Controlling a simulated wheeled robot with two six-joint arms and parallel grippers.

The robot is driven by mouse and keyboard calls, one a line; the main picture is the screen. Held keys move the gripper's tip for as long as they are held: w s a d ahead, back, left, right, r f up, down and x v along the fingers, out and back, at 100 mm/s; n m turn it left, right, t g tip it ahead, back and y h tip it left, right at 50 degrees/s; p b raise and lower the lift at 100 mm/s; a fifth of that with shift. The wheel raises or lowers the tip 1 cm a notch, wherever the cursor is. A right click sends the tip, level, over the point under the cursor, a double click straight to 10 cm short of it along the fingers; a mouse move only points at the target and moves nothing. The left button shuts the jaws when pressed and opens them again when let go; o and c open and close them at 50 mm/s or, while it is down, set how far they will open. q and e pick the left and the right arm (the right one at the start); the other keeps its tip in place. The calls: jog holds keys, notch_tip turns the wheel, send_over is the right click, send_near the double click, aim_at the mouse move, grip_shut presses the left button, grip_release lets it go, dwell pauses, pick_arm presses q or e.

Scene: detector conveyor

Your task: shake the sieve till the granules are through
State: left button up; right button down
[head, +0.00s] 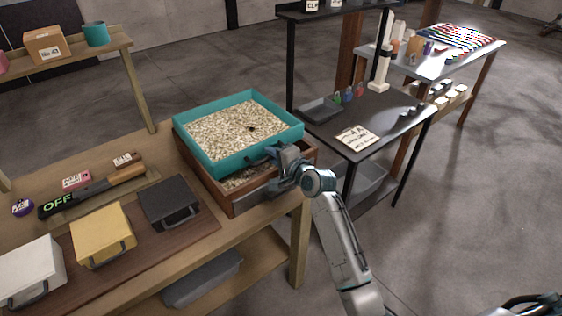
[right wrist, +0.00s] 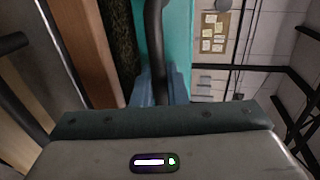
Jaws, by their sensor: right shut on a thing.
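A teal square sieve (head: 222,165) full of pale granules (head: 235,128) sits over a brown wooden box (head: 232,206) at the right end of the wooden table. More granules show inside the box, under the sieve's near edge. One small dark spot lies among the granules in the sieve. My right gripper (head: 268,158) is at the sieve's near right side, shut on its dark handle. In the right wrist view the handle (right wrist: 154,45) runs between the fingers beside the teal wall (right wrist: 177,45). My left gripper is not in view.
A black detector wand (head: 88,192) marked OFF lies left of the box. White, yellow (head: 102,235) and dark (head: 168,202) lidded boxes stand along the front. A dark table (head: 385,120) with a tray, small coloured items and a sign stands behind right.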

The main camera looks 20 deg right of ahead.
jog(key=shift+w+a+r, duration=0.1)
jog(key=shift+w+a, duration=0.05)
jog(key=shift+w, duration=0.45)
jog(key=c, duration=1.5)
grip_release()
jog(key=shift+w+a, duration=0.1)
jog(key=shift+c, duration=0.2)
jog(key=b+v, duration=0.2)
jog(key=v, duration=0.8)
jog(key=shift+s, duration=0.4)
